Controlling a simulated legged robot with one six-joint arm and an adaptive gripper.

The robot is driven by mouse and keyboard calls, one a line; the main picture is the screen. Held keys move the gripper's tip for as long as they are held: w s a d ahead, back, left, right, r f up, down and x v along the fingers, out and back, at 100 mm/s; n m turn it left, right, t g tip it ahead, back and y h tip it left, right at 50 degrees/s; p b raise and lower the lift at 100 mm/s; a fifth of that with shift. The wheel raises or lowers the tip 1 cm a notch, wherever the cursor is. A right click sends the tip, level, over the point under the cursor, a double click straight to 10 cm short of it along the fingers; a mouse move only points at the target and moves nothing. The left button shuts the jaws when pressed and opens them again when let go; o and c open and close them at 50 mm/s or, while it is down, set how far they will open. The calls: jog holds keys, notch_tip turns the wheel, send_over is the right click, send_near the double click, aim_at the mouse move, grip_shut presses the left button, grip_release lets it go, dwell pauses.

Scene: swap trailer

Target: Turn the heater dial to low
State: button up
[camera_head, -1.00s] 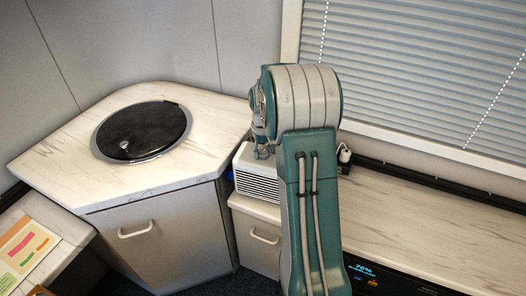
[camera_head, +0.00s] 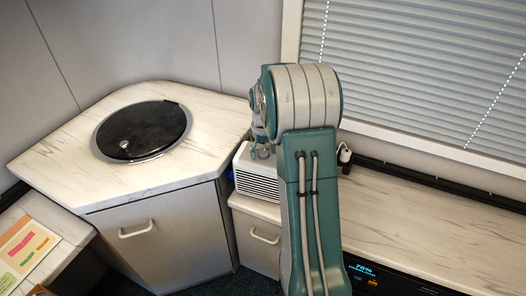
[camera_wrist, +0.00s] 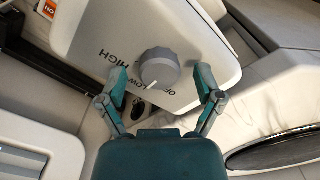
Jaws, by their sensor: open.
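The heater (camera_head: 257,187) is a white box with a slatted front, partly hidden behind my arm in the head view. Its top panel (camera_wrist: 92,40) fills the upper wrist view. The grey round dial (camera_wrist: 158,67) carries the printed words HIGH, LOW and OFF around its edge. A pale pointer mark on the dial faces the area between LOW and OFF; its exact setting is hard to read. My gripper (camera_wrist: 162,78) is open, with one finger on each side of the dial. Contact with the dial cannot be made out. In the head view my gripper is mostly hidden.
A counter (camera_head: 60,160) with a round black lid (camera_head: 143,130) stands left of the heater. A marble-patterned worktop (camera_head: 430,225) lies to the right, below a window blind (camera_head: 420,75). A drawer cabinet (camera_head: 262,237) stands below the heater.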

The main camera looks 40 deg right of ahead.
aim_at(263, 152)
jog(key=shift+r, duration=0.15)
notch_tip(263, 152, up, 12)
jog(key=shift+f, duration=0.2)
jog(key=shift+a+r, duration=0.1)
dwell(0.5)
